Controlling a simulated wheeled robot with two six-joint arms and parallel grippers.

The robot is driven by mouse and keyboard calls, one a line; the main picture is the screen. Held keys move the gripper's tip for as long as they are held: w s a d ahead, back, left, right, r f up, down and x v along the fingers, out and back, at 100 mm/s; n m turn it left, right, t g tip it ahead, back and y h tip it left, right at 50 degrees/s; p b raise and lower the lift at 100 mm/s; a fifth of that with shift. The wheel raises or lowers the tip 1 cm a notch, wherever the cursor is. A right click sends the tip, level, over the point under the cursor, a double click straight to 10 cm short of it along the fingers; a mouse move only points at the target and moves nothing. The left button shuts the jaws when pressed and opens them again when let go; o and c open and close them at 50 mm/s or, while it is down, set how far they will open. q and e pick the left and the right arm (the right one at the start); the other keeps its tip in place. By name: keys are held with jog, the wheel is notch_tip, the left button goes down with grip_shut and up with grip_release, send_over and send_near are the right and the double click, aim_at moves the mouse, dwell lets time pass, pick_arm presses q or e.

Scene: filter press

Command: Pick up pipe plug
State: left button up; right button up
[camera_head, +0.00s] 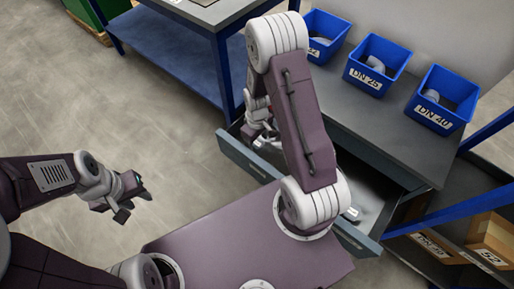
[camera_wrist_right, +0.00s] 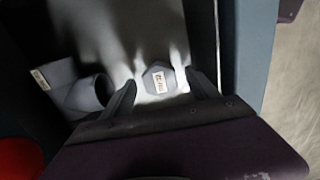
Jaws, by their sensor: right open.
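A small grey hexagonal piece with a pale label, which looks like the pipe plug (camera_wrist_right: 158,88), lies on the drawer floor in the right wrist view. My right gripper (camera_wrist_right: 161,74) is open, with one finger on each side of the plug; I cannot tell whether they touch it. In the head view my right gripper (camera_head: 262,128) reaches into the open drawer (camera_head: 246,160), and the plug is hidden there. My left gripper (camera_head: 128,196) is over bare floor, away from the drawer; its jaw state is unclear.
A grey pipe fitting (camera_wrist_right: 75,92) with a label lies just left of the plug in the right wrist view. The drawer wall (camera_wrist_right: 232,50) stands close on the right. Blue bins (camera_head: 375,64) stand on the workbench (camera_head: 400,135). Cardboard boxes (camera_head: 492,237) sit at lower right.

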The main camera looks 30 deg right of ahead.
aim_at(257, 143)
jog(key=shift+f, duration=0.8)
pick_arm(q)
jog(key=shift+f, duration=0.3)
pick_arm(e)
jog(key=shift+r, duration=0.1)
grip_shut()
